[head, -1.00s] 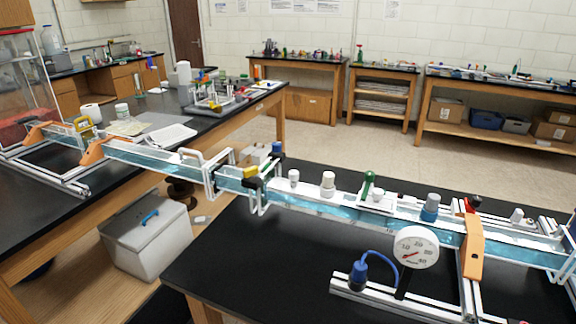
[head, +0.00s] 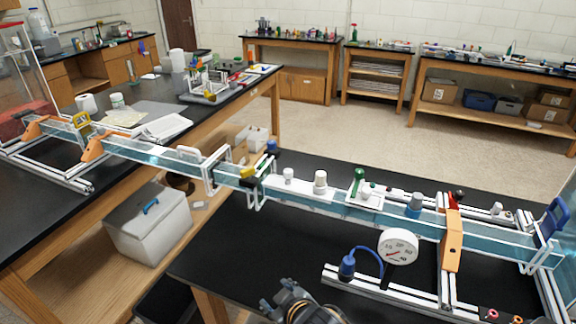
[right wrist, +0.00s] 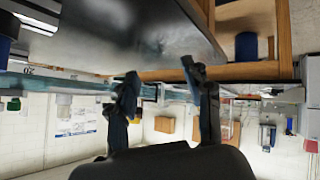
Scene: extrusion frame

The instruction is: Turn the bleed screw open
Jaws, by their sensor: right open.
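A long clear channel of blue water (head: 320,200) runs across both benches on a white extrusion frame. Several small fittings stand along it: a white cap (head: 320,181), a green knob (head: 359,180) on a white block and a blue-grey cap (head: 414,205). I cannot tell which of these, if any, is the bleed screw. My right gripper (head: 277,294) is low at the bottom of the head view, in front of the near bench and well short of the channel. In the right wrist view its two fingers (right wrist: 160,76) are apart with nothing between them. My left gripper is out of view.
A round dial gauge (head: 398,247) and a blue bulb with hose (head: 347,266) stand at the front of the frame. An orange bracket (head: 451,240) crosses the channel. A lidded grey box (head: 148,225) sits below, left. The black benchtop (head: 255,240) left of the gauge is clear.

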